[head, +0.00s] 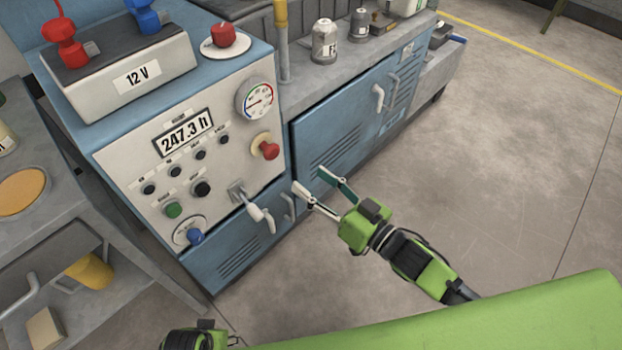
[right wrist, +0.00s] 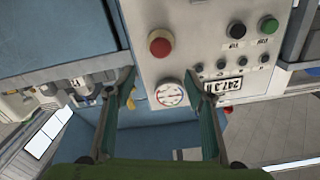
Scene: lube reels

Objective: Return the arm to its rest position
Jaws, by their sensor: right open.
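My right gripper (head: 309,181) is open and empty in the head view, in front of the blue cabinet doors and to the right of the control panel (head: 135,165). Its two fingers point up and left, apart from each other. In the right wrist view the open fingers (right wrist: 160,76) stand either side of the round gauge (right wrist: 170,93), with nothing between them. Whether they touch the cabinet is hard to tell. Part of my left gripper (head: 202,338) shows at the bottom edge of the head view; its fingers are mostly cut off.
Bottles (head: 325,42) stand on the bench behind. A grey shelf (head: 60,190) is at left. Floor at right is clear.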

